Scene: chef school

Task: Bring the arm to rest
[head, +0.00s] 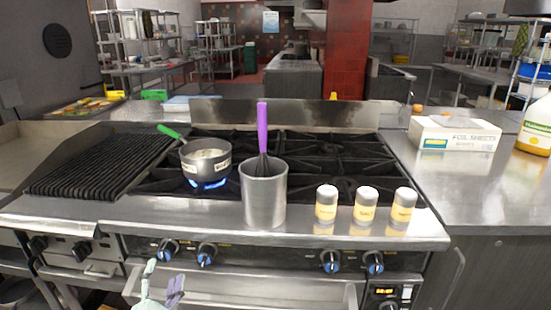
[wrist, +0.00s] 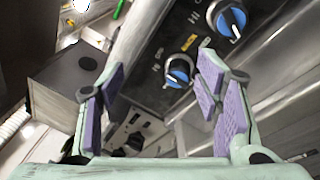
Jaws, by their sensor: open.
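My gripper (head: 163,287) is low at the bottom of the head view, in front of the stove's front panel. In the wrist view my gripper (wrist: 158,88) has its purple-padded fingers spread apart with nothing between them. A blue-and-black stove knob (wrist: 179,71) shows behind the gap between the fingers, and another knob (wrist: 231,19) is above it to the right. I cannot tell how far the fingers are from the panel. The rest of my arm is mostly out of the head view.
A saucepan (head: 206,158) sits over a lit blue flame. A metal canister (head: 263,200) holds a purple-handled whisk (head: 262,130). Three shakers (head: 366,205) stand on the stove's front ledge. A foil sheets box (head: 455,133) is on the right counter. The oven handle (head: 250,292) juts out below the knobs.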

